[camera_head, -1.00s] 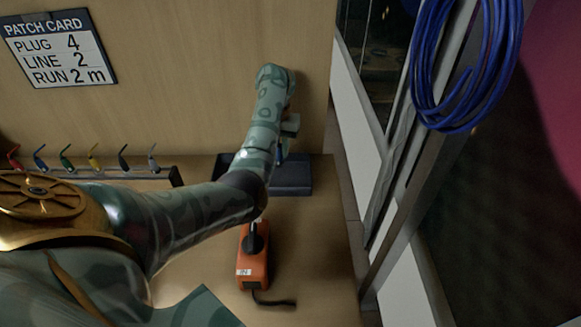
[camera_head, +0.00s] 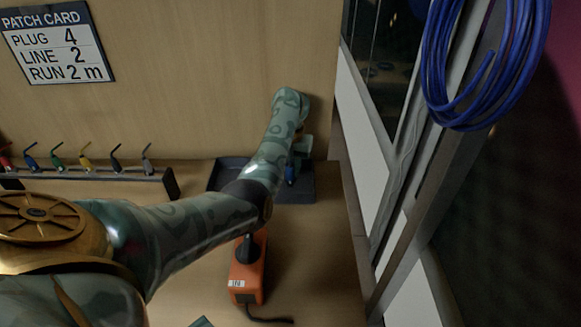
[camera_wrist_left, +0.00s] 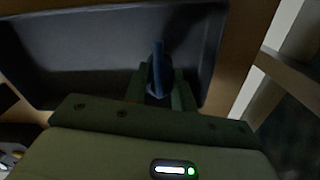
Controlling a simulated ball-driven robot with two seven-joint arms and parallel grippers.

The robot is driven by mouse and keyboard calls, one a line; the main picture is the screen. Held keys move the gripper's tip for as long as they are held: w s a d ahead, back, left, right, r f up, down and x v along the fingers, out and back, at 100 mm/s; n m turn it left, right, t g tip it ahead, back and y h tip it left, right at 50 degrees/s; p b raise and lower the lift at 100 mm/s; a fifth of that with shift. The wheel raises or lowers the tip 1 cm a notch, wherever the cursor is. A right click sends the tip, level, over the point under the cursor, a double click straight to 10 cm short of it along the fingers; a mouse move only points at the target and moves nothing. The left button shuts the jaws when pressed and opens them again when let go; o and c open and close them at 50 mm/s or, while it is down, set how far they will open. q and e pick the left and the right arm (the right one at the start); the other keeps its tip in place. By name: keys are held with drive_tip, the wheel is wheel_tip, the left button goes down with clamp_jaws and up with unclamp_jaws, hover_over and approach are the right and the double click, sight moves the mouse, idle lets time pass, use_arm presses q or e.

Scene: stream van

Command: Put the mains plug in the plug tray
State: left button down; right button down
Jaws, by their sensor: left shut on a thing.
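The plug tray (camera_head: 305,188) is a shallow dark tray against the back panel; it also fills the upper part of the left wrist view (camera_wrist_left: 80,55). My left gripper (camera_head: 292,163) is over the right part of the tray. It is shut on a slim blue piece, the mains plug (camera_head: 290,175), which also shows between the fingers in the left wrist view (camera_wrist_left: 158,65). Whether the plug touches the tray floor I cannot tell. My forearm hides part of the tray in the head view. My right gripper is not in view.
An orange box (camera_head: 245,280) with a black top and cable stands in front of the tray, below my arm. A rack (camera_head: 100,173) of several coloured plugs is at the left. A blue cable coil (camera_head: 485,65) hangs at the right, beside a metal post.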

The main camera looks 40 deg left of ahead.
use_arm(q)
drive_tip(key=c, duration=1.1)
unclamp_jaws()
drive_tip(key=shift+f, duration=0.1)
drive_tip(key=shift+c, duration=0.2)
wheel_tip(320, 180, up, 12)
drive_tip(key=p, duration=0.6)
drive_tip(key=shift+r, duration=0.2)
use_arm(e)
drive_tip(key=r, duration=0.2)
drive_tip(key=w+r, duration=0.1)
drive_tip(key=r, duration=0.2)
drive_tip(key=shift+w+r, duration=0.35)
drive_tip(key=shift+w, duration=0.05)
use_arm(q)
drive_tip(key=shift+r, duration=0.1)
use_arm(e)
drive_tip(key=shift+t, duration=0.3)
